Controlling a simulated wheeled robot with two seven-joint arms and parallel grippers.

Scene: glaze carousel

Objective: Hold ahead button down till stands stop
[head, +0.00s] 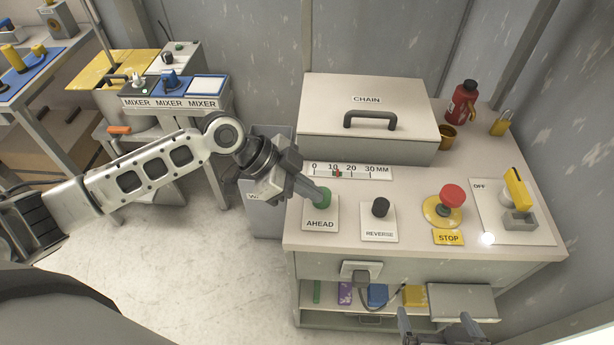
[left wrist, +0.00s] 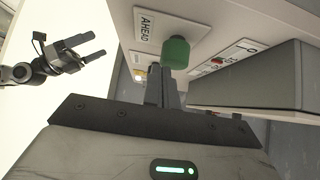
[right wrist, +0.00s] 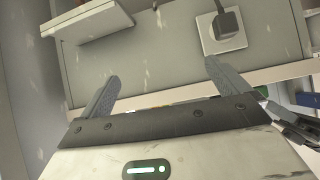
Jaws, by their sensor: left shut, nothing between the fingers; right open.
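The green AHEAD button (head: 325,199) stands on its white plate at the panel's left front. It shows again in the left wrist view (left wrist: 175,53). My left gripper (head: 319,193) is shut and empty, its fingertips right at the button. I cannot tell whether they touch it or press it in. My right gripper (head: 438,325) is open and empty, low in front of the cabinet; its spread fingers show in the right wrist view (right wrist: 162,83). No moving stands are visible.
Beside AHEAD are the black REVERSE knob (head: 380,207), red STOP button (head: 452,196) and yellow OFF switch (head: 517,190). Behind are a millimetre scale (head: 352,172), its red pointer near 10, and the CHAIN box (head: 366,118). A red bottle (head: 463,103) stands back right.

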